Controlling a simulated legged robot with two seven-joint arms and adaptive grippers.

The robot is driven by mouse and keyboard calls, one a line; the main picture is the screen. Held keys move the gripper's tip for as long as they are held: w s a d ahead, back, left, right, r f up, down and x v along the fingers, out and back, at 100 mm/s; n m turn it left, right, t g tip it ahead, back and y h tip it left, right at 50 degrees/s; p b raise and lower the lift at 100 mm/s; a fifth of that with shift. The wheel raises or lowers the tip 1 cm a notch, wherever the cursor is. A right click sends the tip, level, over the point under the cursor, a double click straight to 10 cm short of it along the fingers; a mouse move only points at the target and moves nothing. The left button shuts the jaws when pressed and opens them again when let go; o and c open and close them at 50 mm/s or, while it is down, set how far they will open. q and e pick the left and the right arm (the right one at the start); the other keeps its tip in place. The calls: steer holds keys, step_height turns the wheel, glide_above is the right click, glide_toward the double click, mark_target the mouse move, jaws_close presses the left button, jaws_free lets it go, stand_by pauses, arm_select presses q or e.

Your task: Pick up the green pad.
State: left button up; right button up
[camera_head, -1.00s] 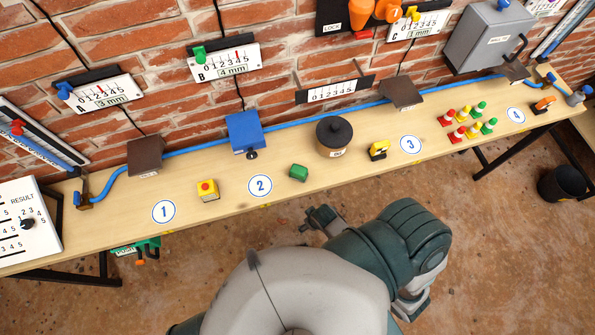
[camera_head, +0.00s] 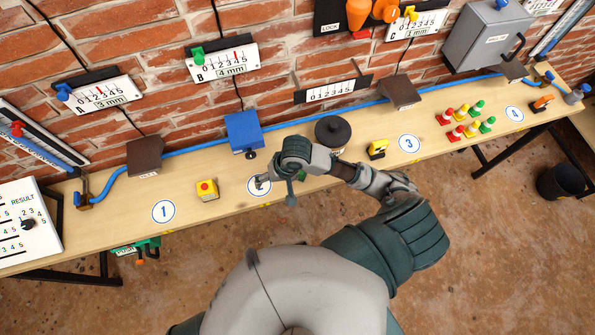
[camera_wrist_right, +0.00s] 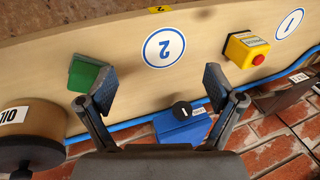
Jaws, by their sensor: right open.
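The green pad (camera_wrist_right: 84,73) is a small green block on the wooden bench, near the round marker 2 (camera_wrist_right: 164,47). In the head view my right arm hides most of it. My right gripper (camera_wrist_right: 160,88) is open and empty above the bench. In the right wrist view the pad shows just outside the left-hand finger, partly behind it, not between the fingers. In the head view the right gripper (camera_head: 277,190) hangs over marker 2. My left gripper is not in view.
A blue box with a black knob (camera_head: 244,131) and a dark-lidded pot (camera_head: 333,131) stand behind my gripper. A yellow block with a red button (camera_head: 207,190) is to the left, a yellow item (camera_head: 378,148) to the right. A blue hose runs along the bench back (camera_head: 195,147).

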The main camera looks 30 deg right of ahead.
steer(key=w+d+r+m+g+h, duration=0.2)
steer(key=w+d+r+m+h, duration=0.1)
steer(key=d+r+m, duration=0.5)
steer(key=f, duration=0.3)
steer(key=d+f, duration=0.1)
steer(key=f, duration=0.3)
steer(key=f+b, duration=0.1)
steer(key=f, duration=0.3)
steer(key=shift+s+d+f, duration=0.1)
steer(key=shift+s+d, duration=0.05)
steer(key=shift+d+f, duration=0.2)
steer(key=shift+f, duration=2.95)
steer(key=shift+s, duration=0.1)
steer(key=c, duration=1.5)
